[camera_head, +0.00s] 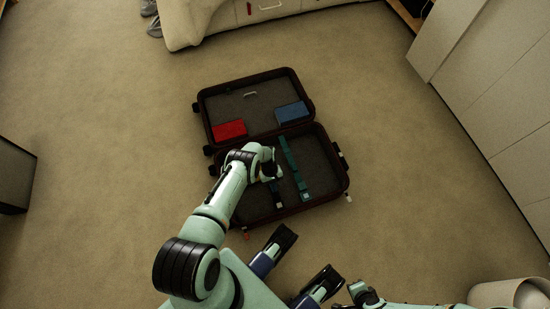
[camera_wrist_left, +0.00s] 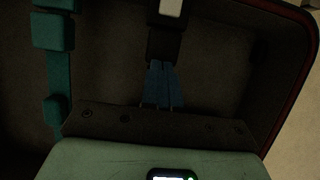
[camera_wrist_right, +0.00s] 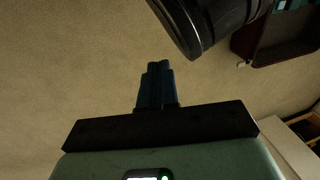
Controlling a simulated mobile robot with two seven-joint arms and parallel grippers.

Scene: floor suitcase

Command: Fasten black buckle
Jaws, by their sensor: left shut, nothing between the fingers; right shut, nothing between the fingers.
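The open suitcase (camera_head: 335,192) lies on the carpet, and its near half holds two straps. The black strap with its buckle (camera_head: 278,200) lies left of the teal strap (camera_head: 292,165). In the left wrist view, the black strap (camera_wrist_left: 165,42) with a pale piece on it (camera_wrist_left: 170,7) is just beyond the blue fingertips. Whether the buckle is joined is too dark to tell. My left gripper (camera_head: 271,177) is shut and empty, over the near half at the black strap; its fingers also show in its wrist view (camera_wrist_left: 163,82). My right gripper (camera_wrist_right: 157,82) is shut and empty over bare carpet.
A red box (camera_head: 229,130) and a blue box (camera_head: 291,112) lie in the far half. The teal strap has a teal buckle (camera_wrist_left: 52,30). A bed (camera_head: 190,22) stands at the back, a cabinet (camera_head: 495,80) at the right. Carpet around the suitcase is clear.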

